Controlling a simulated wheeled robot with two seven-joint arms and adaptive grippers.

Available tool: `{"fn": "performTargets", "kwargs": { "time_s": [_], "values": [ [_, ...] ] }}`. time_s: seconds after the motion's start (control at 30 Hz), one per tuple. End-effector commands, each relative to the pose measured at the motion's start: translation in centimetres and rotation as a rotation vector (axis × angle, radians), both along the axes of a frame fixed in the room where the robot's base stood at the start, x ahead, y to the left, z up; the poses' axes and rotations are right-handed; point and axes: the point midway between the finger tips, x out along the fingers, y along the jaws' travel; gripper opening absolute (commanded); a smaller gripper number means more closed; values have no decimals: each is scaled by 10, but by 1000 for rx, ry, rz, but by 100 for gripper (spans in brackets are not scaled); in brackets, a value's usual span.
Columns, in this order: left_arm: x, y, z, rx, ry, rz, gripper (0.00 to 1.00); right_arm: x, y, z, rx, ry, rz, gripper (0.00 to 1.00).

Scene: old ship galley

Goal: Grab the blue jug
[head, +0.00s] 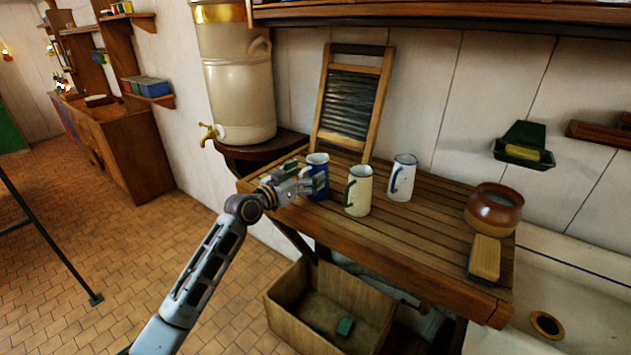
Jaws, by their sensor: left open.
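The blue jug (320,177) stands upright at the left end of the slatted wooden counter (420,247). It is dark blue with a pale rim, and my gripper hides part of its left side. My left gripper (308,182) is open, with its fingers right at the jug; I cannot tell whether they touch it. A cream jug (359,192) with a green handle stands just right of it. A white jug (403,178) with a blue handle stands further right. My right gripper is not in view.
A washboard (352,100) leans on the wall behind the jugs. A large water urn (240,90) with a brass tap stands at the left. A brown pot (493,208) and a brush (485,258) lie at the counter's right. A wooden crate (290,325) sits below.

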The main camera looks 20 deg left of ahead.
Motion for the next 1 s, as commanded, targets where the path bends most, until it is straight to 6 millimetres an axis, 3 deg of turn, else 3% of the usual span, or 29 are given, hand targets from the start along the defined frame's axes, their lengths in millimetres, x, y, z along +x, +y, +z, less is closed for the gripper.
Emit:
{"fn": "performTargets", "kwargs": {
  "time_s": [0.2,0.43,1.0],
  "values": [
    [19,-10,1,-2,-1,-1,87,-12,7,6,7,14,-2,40],
    [34,-16,0,-1,-2,0,87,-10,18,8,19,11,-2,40],
    [36,-18,-1,0,0,-1,87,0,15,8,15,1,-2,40]
  ]
}}
